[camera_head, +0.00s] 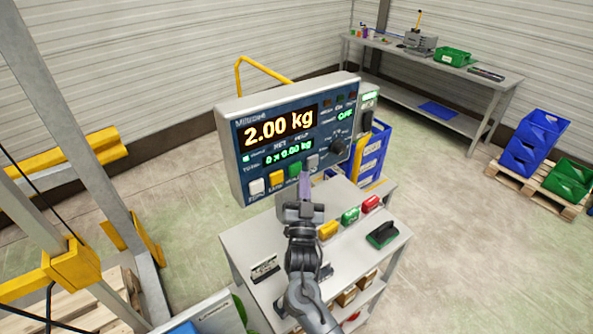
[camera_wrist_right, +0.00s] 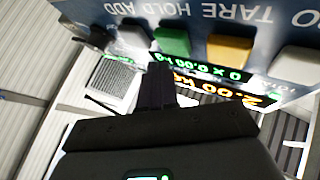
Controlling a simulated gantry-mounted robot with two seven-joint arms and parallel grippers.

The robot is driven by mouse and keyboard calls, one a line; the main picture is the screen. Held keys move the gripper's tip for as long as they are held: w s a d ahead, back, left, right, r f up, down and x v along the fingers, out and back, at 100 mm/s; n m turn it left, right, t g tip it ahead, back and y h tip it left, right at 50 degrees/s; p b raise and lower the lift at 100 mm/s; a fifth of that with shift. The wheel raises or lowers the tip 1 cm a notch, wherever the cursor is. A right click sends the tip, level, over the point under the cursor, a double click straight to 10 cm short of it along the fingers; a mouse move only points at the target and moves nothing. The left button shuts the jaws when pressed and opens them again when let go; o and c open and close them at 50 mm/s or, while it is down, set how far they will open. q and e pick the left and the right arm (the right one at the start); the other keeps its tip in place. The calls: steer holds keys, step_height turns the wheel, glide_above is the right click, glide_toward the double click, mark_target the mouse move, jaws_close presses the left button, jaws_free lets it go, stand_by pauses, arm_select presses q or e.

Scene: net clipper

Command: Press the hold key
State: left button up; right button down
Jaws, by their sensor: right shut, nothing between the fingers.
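The hold key is the green key (camera_head: 295,170) in the row under the display of the scale's indicator box (camera_head: 235,150). In the right wrist view, which is upside down, the green key (camera_wrist_right: 172,42) sits by the word HOLD. My left gripper is not in view.
A white key (camera_head: 257,186), a yellow key (camera_head: 277,178) and a grey key (camera_head: 313,162) flank the green one. Below, a grey table (camera_head: 245,240) carries yellow, green and red blocks and a black-handled green stamp-like item (camera_head: 382,235). The display reads 2.00 kg.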

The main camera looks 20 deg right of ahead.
steer(key=shift+w, duration=0.15)
steer(key=shift+w+a+b, duration=0.15)
steer(key=shift+w+b, duration=0.15)
steer(key=shift+b, duration=0.05)
stand_by(0.6)
steer(key=shift+w+a+b, duration=0.15)
steer(key=shift+w+b, duration=0.2)
steer(key=shift+s, duration=0.1)
stand_by(0.5)
steer(key=shift+s+d+p, duration=0.3)
steer(key=shift+s+p, duration=0.4)
steer(key=shift+p, duration=0.05)
